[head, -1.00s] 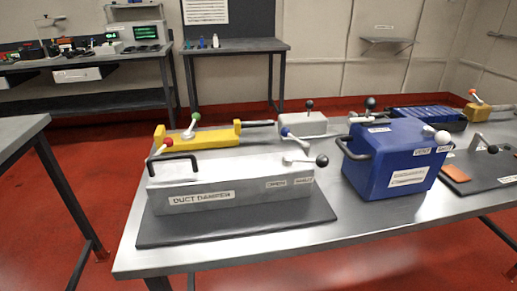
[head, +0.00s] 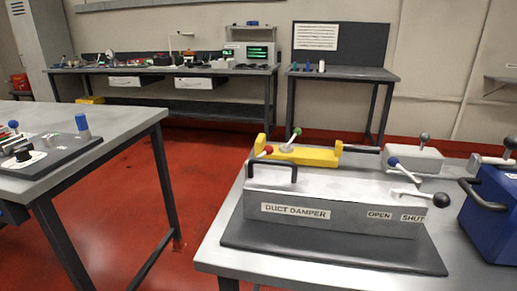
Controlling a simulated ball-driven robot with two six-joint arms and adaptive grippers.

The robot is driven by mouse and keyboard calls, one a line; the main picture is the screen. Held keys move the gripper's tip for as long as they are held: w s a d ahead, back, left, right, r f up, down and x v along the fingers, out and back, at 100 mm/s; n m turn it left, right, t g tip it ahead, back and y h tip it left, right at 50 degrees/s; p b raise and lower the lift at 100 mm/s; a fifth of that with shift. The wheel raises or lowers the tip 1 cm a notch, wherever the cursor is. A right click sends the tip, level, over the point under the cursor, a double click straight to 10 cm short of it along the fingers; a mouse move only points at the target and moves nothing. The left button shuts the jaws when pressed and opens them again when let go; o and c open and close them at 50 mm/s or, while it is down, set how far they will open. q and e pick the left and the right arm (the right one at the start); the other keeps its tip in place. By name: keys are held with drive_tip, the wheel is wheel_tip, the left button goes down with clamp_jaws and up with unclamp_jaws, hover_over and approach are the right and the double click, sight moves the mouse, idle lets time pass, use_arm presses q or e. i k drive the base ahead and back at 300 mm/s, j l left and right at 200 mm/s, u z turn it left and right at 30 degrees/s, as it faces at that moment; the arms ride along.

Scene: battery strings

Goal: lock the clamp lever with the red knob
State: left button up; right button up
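A small red knob (head: 268,149) shows at the left end of the yellow fixture (head: 318,157), just behind the duct damper box. Most of its lever is hidden behind the box and its black handle, so I cannot tell the lever's position. A lever with a green knob (head: 296,132) stands tilted on the same yellow fixture. Neither of my grippers is in view.
The grey duct damper box (head: 345,205) on a dark mat stands in front, with blue and black knobs at its right. A blue box (head: 495,205) is at the right edge. A second table (head: 120,124) stands left; red floor (head: 195,190) lies between.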

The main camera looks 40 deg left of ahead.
sight(268, 150)
drive_tip(key=u, duration=1.05)
